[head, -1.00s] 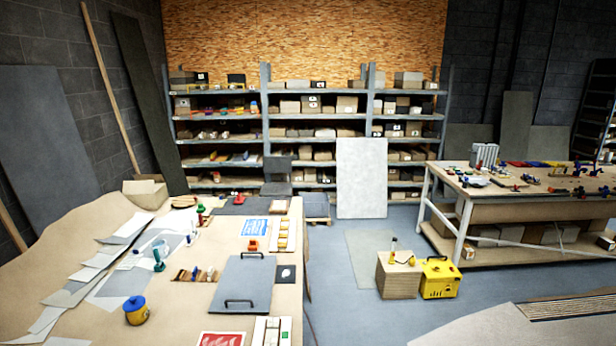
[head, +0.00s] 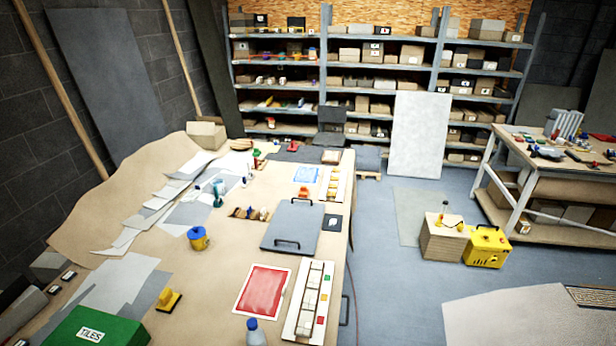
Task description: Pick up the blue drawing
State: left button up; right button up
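The blue drawing (head: 306,175) is a small blue sheet with a pale edge. It lies flat toward the far end of the long workbench (head: 215,265), left of a tray of light tiles (head: 333,184). A small red-orange object (head: 303,192) sits just in front of its near edge. Neither of my grippers shows in the head view.
A grey board with handles (head: 292,226) lies nearer on the bench, with a red drawing (head: 263,292) and another tile tray (head: 310,299) closer still. A yellow box (head: 486,247) and a cardboard box (head: 444,238) stand on the floor to the right.

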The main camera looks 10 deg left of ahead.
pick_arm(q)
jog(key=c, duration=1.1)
